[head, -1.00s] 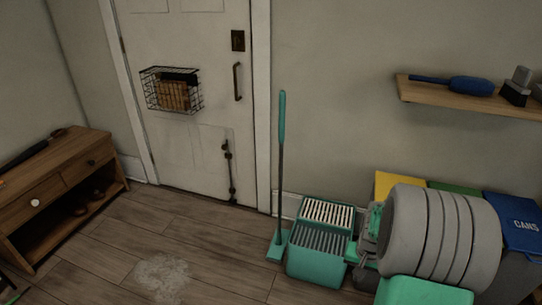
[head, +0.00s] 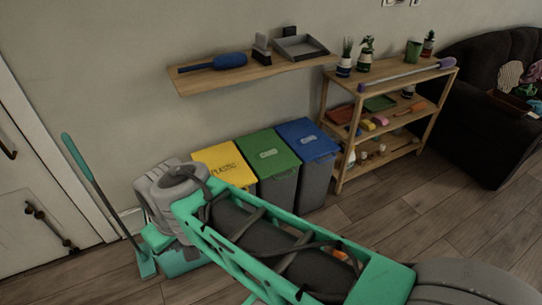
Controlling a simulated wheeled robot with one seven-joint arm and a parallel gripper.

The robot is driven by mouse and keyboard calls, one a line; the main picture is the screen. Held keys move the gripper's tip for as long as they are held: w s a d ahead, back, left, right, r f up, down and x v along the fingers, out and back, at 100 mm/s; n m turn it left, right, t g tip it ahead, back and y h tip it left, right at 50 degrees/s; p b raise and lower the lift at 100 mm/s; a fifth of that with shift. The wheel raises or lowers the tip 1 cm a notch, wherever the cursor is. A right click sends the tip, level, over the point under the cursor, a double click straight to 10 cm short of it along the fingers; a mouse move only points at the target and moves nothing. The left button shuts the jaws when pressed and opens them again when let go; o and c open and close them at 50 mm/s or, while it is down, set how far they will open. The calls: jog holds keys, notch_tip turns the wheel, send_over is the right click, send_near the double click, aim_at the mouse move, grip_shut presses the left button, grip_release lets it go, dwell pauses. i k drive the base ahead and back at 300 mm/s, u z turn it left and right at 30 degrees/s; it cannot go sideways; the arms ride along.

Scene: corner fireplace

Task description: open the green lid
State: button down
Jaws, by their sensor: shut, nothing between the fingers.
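The green lid (head: 266,146) lies flat and shut on a grey bin (head: 278,187) against the wall. This bin stands in the middle of a row of three. A yellow lid (head: 222,163) is on its left and a blue lid (head: 306,137) is on its right, both shut. My teal and grey arm crosses the lower middle of the head view, in front of the bins, and hides the lower part of the yellow-lidded bin and some floor. I cannot make out my gripper; its fingers do not show.
A wall shelf (head: 222,77) with a blue brush juts out above the bins. A wooden rack (head: 437,108) with pots and tools stands to their right, then a dark sofa (head: 484,90). A teal broom (head: 92,180) leans at left. Floor right of my arm is clear.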

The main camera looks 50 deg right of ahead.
aim_at(269, 156)
jog(key=z, duration=1.25)
jog(key=k, duration=0.3)
jog(key=u, duration=1.45)
jog(key=i, duration=0.5)
